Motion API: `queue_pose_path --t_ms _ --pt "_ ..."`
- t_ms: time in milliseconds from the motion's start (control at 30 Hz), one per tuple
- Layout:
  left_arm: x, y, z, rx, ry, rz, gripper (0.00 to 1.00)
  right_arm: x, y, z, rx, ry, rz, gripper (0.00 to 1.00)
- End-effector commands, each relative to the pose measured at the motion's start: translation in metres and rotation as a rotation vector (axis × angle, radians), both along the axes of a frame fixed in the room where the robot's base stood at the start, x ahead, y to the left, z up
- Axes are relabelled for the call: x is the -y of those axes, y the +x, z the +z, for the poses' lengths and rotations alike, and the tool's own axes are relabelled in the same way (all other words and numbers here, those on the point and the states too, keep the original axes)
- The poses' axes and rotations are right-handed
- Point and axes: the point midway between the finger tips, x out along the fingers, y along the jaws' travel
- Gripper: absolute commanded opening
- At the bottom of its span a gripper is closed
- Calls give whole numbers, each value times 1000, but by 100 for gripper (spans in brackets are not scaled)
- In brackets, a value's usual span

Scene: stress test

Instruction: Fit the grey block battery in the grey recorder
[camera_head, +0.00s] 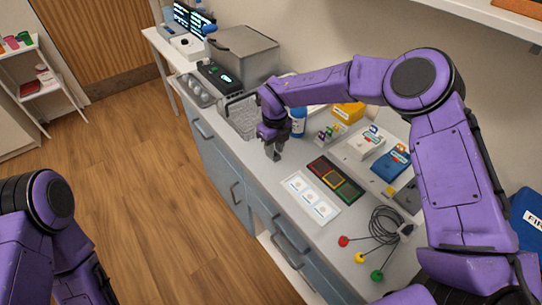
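My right gripper (273,154) points down over the counter, left of the colored frame tray. Its fingers are small and close together, and I cannot tell whether they hold anything. A dark grey flat item (408,197) at the right, partly hidden by my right arm, may be the grey recorder.
On the counter are a colored frame tray (334,180), a white card (310,199), a black cable with colored ends (377,228), a blue device (391,163), white boxes (365,143), a blue bottle (298,122) and a wire basket (240,116).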

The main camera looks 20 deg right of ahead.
Motion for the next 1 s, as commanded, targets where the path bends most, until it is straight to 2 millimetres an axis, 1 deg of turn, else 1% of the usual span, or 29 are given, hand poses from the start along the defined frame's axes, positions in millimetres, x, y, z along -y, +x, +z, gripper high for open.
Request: queue_pose_path --t_ms 33,167,200,300,367,467,600,667,933,1000 --pt "0 0 0 0 0 0 43 0 0 0 0 0 0 23" --pt "0 0 0 0 0 0 43 -1 0 0 0 0 1 2" --pt "0 0 0 0 0 0 43 -1 0 0 0 0 1 0" --pt "0 0 0 0 0 0 43 -1 0 1 0 0 2 0" --pt "0 0 4 0 0 0 43 -1 0 5 1 0 2 0" --pt "0 0 17 0 0 0 43 -1 1 23 1 2 2 0" --pt "0 0 42 0 0 0 43 -1 0 56 1 2 1 0" --pt "0 0 47 0 0 0 43 -1 0 64 0 1 1 0" --pt "0 0 42 0 0 0 43 -1 0 60 0 0 6 0" --pt "0 0 40 0 0 0 43 0 -1 59 -1 0 42 0"
